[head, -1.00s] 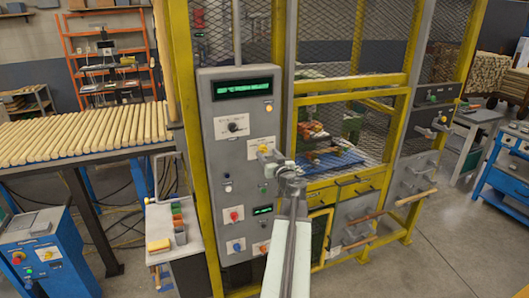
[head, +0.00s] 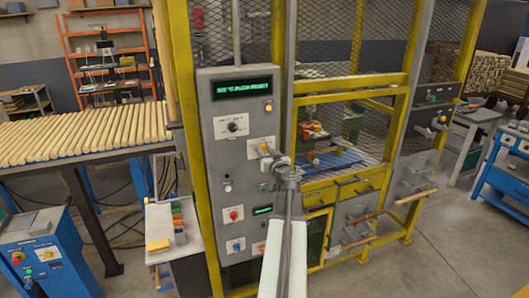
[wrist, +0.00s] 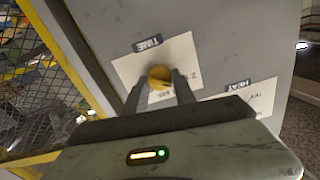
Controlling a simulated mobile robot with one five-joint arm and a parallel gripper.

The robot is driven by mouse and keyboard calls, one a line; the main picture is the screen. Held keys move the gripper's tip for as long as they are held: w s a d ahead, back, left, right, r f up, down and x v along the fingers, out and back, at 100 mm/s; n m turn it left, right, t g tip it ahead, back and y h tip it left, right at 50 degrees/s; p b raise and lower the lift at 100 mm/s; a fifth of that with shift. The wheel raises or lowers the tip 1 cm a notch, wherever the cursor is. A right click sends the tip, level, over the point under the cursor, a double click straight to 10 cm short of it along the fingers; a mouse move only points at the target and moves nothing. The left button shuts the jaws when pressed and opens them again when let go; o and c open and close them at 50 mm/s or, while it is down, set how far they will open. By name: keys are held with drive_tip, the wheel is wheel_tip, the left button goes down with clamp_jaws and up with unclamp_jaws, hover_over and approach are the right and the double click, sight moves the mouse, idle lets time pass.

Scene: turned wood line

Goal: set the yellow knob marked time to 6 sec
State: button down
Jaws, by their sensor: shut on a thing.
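The yellow knob (wrist: 160,77) marked TIME sits on a cream label plate (wrist: 183,52) on the grey panel, seen upside down in the wrist view. My gripper (wrist: 158,88) is shut on the knob, one finger on each side. The fingers and gripper body hide parts of the plate's scale. Some small print shows, but I cannot tell where the knob points. In the head view my gripper (head: 268,153) reaches the panel and largely hides the knob and part of its plate.
A plate marked HEAT (wrist: 240,100) is beside the TIME plate in the wrist view. The grey control panel (head: 211,160) carries a green-lit display (head: 242,87), a dark knob (head: 232,127) and a red knob (head: 233,215). A yellow-framed mesh cage (head: 400,120) stands to the right.

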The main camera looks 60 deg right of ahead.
drive_tip(key=m, duration=0.5)
drive_tip(key=shift+d+m, duration=0.1)
drive_tip(key=shift+m, duration=0.2)
drive_tip(key=m, duration=0.6)
drive_tip(key=shift+s+d+f, duration=0.1)
drive_tip(key=m, duration=0.6)
drive_tip(key=shift+m, duration=0.4)
drive_tip(key=shift+f+m, duration=0.1)
drive_tip(key=shift+m, duration=2.5)
drive_tip(key=c, duration=1)
unclamp_jaws()
